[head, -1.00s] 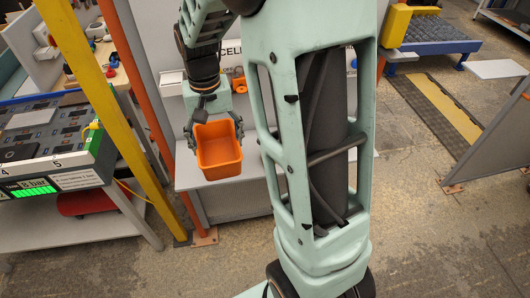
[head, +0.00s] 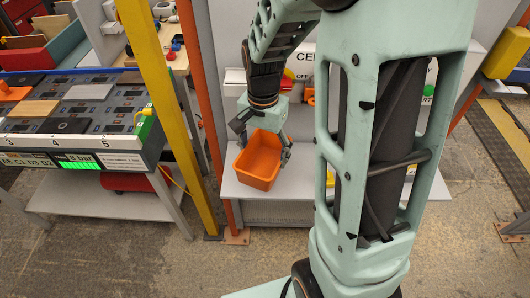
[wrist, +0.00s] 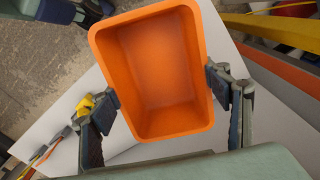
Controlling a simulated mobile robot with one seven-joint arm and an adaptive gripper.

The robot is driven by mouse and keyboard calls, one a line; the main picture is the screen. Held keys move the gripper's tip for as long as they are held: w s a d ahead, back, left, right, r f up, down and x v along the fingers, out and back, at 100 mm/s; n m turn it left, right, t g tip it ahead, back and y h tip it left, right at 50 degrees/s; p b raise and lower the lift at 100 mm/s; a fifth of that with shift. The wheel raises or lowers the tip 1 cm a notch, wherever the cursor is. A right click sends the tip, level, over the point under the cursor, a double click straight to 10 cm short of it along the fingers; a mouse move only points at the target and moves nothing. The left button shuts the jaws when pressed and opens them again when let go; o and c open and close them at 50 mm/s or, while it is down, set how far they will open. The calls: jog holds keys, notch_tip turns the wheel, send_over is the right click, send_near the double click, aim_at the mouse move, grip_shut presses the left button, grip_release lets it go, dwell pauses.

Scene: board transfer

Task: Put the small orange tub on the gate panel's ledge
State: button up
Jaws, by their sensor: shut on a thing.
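The small orange tub (head: 260,160) is empty and upright with a slight tilt. My gripper (head: 262,145) is shut on it, one finger on each side. In the wrist view the tub (wrist: 155,75) sits between the two fingers of my gripper (wrist: 168,98), its open top facing the camera. The gate panel's grey ledge (head: 290,180) lies behind and below the tub in the head view. The ledge also shows in the wrist view (wrist: 275,125). I cannot tell whether the tub's base touches the ledge.
An orange post (head: 203,100) and a yellow post (head: 165,110) stand left of the ledge. A numbered board on a bench (head: 70,125) is at the left. Small orange items (head: 308,96) sit at the panel's back. My own arm column covers the ledge's right part.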

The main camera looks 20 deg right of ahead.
aim_at(264, 167)
jog(key=shift+f, duration=2.3)
jog(key=shift+f, duration=0.1)
jog(key=shift+f, duration=0.15)
jog(key=o, duration=1.2)
jog(key=shift+r, duration=0.2)
notch_tip(264, 167, up, 12)
jog(key=shift+r, duration=0.1)
jog(key=shift+w+a, duration=0.1)
